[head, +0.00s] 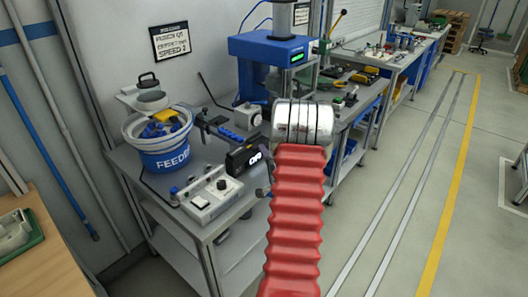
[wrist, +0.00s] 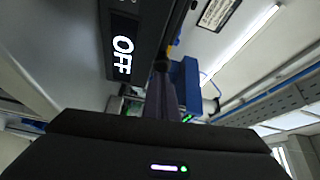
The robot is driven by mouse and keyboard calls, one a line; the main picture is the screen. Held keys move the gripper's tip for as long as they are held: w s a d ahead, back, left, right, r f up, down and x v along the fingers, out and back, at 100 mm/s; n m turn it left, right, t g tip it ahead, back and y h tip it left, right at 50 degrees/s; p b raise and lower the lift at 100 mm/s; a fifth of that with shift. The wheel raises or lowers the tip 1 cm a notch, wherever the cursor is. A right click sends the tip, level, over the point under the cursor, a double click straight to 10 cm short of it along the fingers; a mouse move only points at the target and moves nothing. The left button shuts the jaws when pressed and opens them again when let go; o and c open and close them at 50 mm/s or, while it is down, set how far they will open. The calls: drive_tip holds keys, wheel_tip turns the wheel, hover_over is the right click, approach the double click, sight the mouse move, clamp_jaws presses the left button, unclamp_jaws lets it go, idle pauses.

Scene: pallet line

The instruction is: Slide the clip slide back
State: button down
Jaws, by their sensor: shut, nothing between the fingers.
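A black block with white lettering (head: 247,158) stands on the grey bench, just left of my red arm. In the wrist view the black block (wrist: 122,42) is close at upper left and reads OFF. A dark rail with blue pieces (head: 226,133) runs from the blue feeder bucket (head: 165,160) toward the block. I cannot make out which part is the clip slide. My gripper (wrist: 163,82) is shut and empty, just right of the block in the wrist view. I cannot tell whether it touches anything. My arm hides the area behind it in the head view.
A white control box with a dark knob (head: 210,196) sits at the bench front. A blue press (head: 270,65) stands behind; its blue body also shows in the wrist view (wrist: 186,82). A small white unit (head: 247,115) stands nearby. The floor at right is open.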

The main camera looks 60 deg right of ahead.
drive_tip(key=shift+w+a+f, duration=0.2)
drive_tip(key=shift+w+a, duration=0.05)
drive_tip(key=shift+a, duration=0.1)
drive_tip(key=s+d, duration=0.2)
drive_tip(key=d, duration=0.2)
drive_tip(key=v, duration=0.9)
drive_tip(key=shift+s+r, duration=0.2)
drive_tip(key=shift+r, duration=0.25)
